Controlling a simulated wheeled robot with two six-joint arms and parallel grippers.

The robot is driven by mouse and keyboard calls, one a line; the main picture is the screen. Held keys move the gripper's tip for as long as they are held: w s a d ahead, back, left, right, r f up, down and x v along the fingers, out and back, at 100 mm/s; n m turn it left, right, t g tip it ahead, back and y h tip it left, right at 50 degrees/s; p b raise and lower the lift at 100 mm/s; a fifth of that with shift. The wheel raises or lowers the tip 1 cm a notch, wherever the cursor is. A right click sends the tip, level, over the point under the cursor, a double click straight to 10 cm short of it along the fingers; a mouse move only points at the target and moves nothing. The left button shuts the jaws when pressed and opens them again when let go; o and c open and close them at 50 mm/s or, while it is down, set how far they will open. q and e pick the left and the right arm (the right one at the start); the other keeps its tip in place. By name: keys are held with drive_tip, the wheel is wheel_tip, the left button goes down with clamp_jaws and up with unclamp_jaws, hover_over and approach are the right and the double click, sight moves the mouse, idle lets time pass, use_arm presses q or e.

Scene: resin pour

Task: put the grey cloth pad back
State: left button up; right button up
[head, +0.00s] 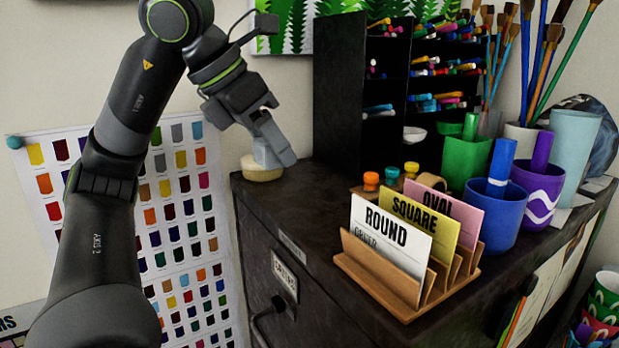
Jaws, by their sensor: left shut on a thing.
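My left gripper (272,148) comes down from the upper left to the far left corner of the dark cabinet top. It is shut on a small light-grey piece, which looks like the grey cloth pad (263,155), mostly covered by the fingers. The pad is right over a round cream-coloured base (262,171) on the cabinet corner. I cannot tell whether the pad touches this base. My right gripper is not in view.
A wooden card rack (375,277) with order cards stands on the cabinet (310,215). The cabinet top left of the rack is clear.

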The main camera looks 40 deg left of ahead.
use_arm(q)
drive_tip(key=p, duration=0.9)
hover_over(314, 164)
drive_tip(key=s, duration=0.3)
drive_tip(key=shift+w+a+f+b, duration=0.15)
drive_tip(key=shift+w+f, duration=0.1)
drive_tip(key=shift+f, duration=0.3)
drive_tip(key=shift+w+a+f+b, duration=0.1)
drive_tip(key=shift+w+f+b, duration=0.1)
drive_tip(key=shift+f, duration=0.3)
drive_tip(key=shift+s+f, duration=0.2)
drive_tip(key=shift+f, duration=0.8)
drive_tip(key=shift+w+a+f+p, duration=0.1)
drive_tip(key=shift+w+f+p, duration=0.05)
drive_tip(key=shift+f+p, duration=0.45)
drive_tip(key=shift+w+f+p, duration=0.1)
drive_tip(key=shift+f+p, duration=0.35)
drive_tip(key=shift+f, duration=0.4)
drive_tip(key=shift+f, duration=0.1)
drive_tip(key=shift+f, duration=0.15)
drive_tip(key=o, duration=0.9)
drive_tip(key=shift+o, duration=0.2)
